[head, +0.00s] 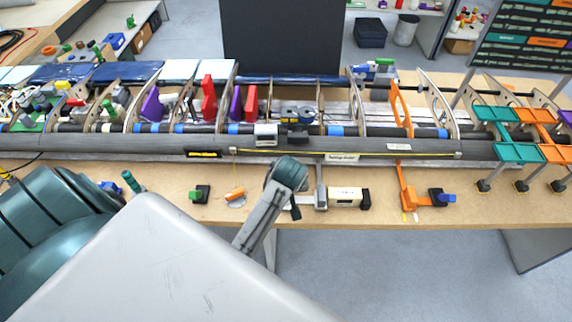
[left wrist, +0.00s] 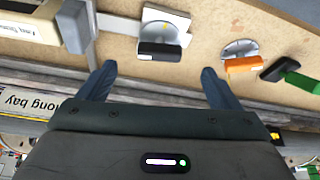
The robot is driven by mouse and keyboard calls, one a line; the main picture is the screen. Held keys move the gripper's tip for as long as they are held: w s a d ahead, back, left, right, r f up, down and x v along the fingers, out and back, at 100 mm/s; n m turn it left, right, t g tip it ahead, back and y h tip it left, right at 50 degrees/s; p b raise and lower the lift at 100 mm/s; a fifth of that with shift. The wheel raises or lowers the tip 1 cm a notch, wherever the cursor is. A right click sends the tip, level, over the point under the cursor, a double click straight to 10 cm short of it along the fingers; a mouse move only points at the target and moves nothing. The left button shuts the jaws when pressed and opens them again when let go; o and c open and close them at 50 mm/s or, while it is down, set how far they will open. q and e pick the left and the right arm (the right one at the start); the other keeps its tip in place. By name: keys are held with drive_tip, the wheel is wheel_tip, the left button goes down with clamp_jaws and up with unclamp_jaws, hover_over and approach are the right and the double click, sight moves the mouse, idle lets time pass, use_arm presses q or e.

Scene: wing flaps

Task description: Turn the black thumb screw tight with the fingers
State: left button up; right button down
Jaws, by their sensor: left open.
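My left gripper (head: 293,205) is over the table's front strip, in front of the long grey wing spar. In the left wrist view its two dark blue fingers (left wrist: 158,68) are wide apart, with nothing between them. A black block (left wrist: 159,50) on a pale metal plate (left wrist: 170,22) lies on the table beyond the fingertips. My gripper hides most of this spot in the head view. I cannot tell whether the black block is the thumb screw, and I see no clear screw head elsewhere. My right gripper is not in view.
An orange piece on a round disc (head: 236,196) and a green-and-black piece (head: 200,194) lie to the left. A grey bracket (head: 321,196) and a cream box (head: 345,198) stand close on the right. The wing spar (head: 110,145) runs behind. An orange clamp (head: 409,195) is farther right.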

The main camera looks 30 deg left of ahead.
use_arm(q)
drive_tip(key=p+x, duration=0.1)
drive_tip(key=x, duration=0.6)
drive_tip(key=shift+w+p, duration=0.1)
drive_tip(key=shift+p, duration=0.25)
drive_tip(key=shift+x, duration=0.75)
drive_tip(key=shift+c, duration=0.3)
